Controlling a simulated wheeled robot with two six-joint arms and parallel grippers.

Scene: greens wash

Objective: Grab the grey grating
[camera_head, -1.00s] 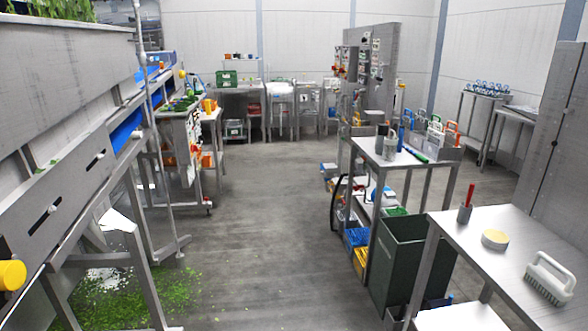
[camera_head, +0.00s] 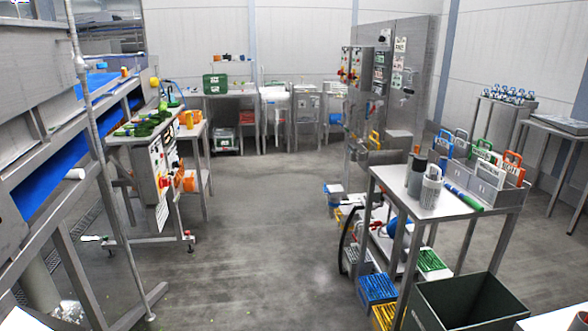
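I cannot make out a loose grey grating for certain. A dark slatted strip (camera_head: 88,228), perhaps a drain grating, shows in the floor at the left, partly hidden behind the frame legs of the machine. Neither my left nor my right gripper is in view.
A steel machine with a blue belt (camera_head: 45,195) runs along the left. A steel cart with greens (camera_head: 150,126) stands beyond it. On the right are a steel trolley (camera_head: 400,192) and a dark green bin (camera_head: 465,305). The grey floor (camera_head: 265,220) between is clear.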

